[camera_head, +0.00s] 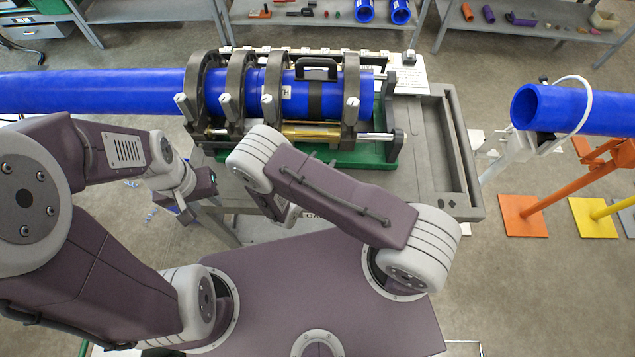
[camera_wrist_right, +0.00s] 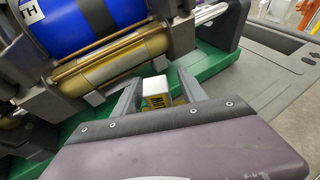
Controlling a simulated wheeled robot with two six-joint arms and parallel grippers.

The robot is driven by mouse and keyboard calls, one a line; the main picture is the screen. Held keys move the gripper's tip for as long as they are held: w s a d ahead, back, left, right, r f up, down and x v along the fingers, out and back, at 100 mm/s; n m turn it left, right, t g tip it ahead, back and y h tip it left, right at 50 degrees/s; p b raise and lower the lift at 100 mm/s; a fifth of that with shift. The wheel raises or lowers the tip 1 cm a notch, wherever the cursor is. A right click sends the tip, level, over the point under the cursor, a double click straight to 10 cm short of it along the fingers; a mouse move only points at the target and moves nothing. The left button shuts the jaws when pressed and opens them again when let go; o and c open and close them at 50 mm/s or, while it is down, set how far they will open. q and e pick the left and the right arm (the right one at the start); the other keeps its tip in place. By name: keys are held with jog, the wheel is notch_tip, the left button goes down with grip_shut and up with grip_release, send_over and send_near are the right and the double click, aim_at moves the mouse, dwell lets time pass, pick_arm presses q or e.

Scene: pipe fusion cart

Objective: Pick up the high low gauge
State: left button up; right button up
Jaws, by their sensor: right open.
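In the right wrist view, a small white and yellow block with black lettering (camera_wrist_right: 157,94) shows between the fingers of my right gripper (camera_wrist_right: 160,92). I cannot tell for sure that it is the high low gauge. The fingers are open, one on each side of it, by the front edge of the green base. In the head view my right arm hides the block, and the right gripper is mostly hidden below the wrist. My left gripper (camera_head: 188,208) is left of it, in front of the cart; its fingers are too small to read.
The blue pipe (camera_head: 110,92) lies in the dark clamps of the fusion machine (camera_head: 240,85), on a green base (camera_head: 370,150). The grey cart tray (camera_head: 425,135) is empty at right. Another blue pipe (camera_head: 600,112) rests on stands further right. Shelves line the back.

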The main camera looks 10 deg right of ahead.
jog(key=shift+w+d+f, duration=0.1)
jog(key=shift+w, duration=0.2)
jog(key=shift+s, duration=0.2)
grip_shut()
dwell(0.9)
